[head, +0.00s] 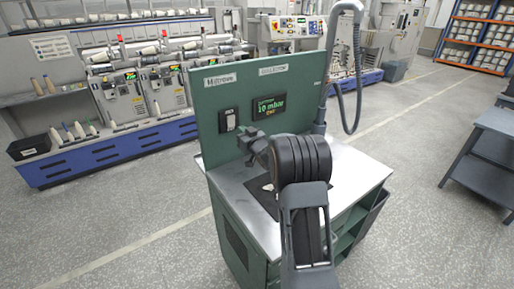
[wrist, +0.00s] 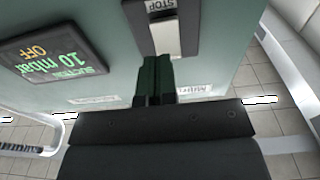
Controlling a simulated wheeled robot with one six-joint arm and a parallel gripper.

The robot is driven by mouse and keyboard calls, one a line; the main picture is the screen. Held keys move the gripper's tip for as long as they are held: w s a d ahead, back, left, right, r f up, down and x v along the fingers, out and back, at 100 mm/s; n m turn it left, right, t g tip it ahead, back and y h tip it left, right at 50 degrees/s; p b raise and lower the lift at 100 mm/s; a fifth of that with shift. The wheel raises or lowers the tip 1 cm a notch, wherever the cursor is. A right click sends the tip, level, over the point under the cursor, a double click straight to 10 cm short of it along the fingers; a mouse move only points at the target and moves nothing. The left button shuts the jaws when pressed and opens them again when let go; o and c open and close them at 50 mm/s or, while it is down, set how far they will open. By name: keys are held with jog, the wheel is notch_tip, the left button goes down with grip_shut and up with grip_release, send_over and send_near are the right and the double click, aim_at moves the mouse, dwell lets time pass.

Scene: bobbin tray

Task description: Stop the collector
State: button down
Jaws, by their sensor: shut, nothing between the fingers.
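The collector is a green cabinet with an upright back panel (head: 205,89). A dark-framed switch (head: 229,120) with a pale paddle is on the panel. It also shows in the wrist view (wrist: 165,37), upside down, with a STOP label at its edge. The display (head: 270,106) beside it reads 10 mbar; in the wrist view the display (wrist: 52,53) reads suction 10 mbar, OFF. My gripper (head: 244,136) is just right of and slightly below the switch in the head view. In the wrist view my gripper (wrist: 157,62) is shut and empty, its tips near the paddle. Contact cannot be told.
The steel worktop (head: 345,178) lies under my arm, with a dark mat partly hidden. A grey hose (head: 327,70) rises at the panel's right end. Winding machines (head: 110,150) stand behind left. A grey bench (head: 485,145) stands right. Floor between is clear.

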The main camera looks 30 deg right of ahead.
jog(key=s+b, duration=0.1)
jog(key=s, duration=0.8)
jog(key=shift+d+f+b, duration=0.3)
jog(key=shift+d+f, duration=0.15)
